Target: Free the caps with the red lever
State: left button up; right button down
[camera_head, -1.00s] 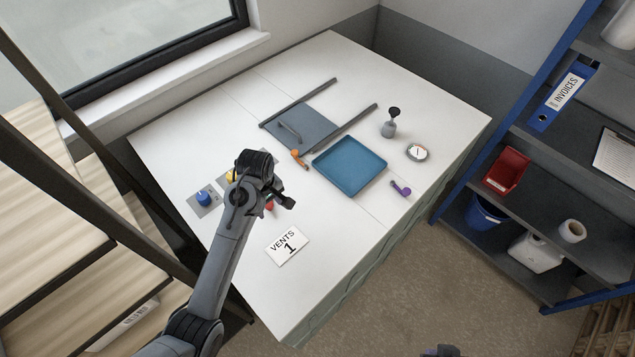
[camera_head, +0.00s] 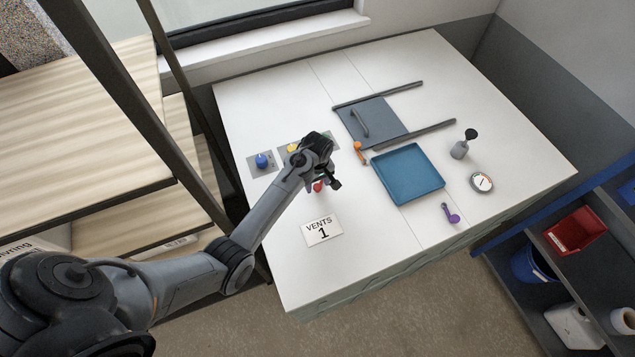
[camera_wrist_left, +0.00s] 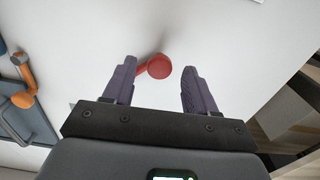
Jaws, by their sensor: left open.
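The red lever (camera_head: 318,187) lies on the white table, partly hidden by my left gripper in the head view. In the left wrist view the red lever (camera_wrist_left: 158,67) shows its round end between my left fingers, with a short arm to the left. My left gripper (camera_head: 331,166) is open and empty, above the table over the lever. A blue cap (camera_head: 262,161) sits on a grey plate. A yellow cap (camera_head: 293,148) is beside it, partly hidden by my arm. A further grey plate shows only partly behind my gripper. My right gripper is out of view.
An orange lever (camera_head: 361,152) lies beside the grey sliding panel (camera_head: 370,126) between two rails. A blue tray (camera_head: 409,201), a purple lever (camera_head: 451,213), a gauge (camera_head: 481,183) and a grey stamp-like object (camera_head: 459,149) stand right. A "VENTS 1" card (camera_head: 323,231) lies near the front.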

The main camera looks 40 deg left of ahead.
pick_arm(q)
jog(key=shift+f, duration=0.45)
grip_shut()
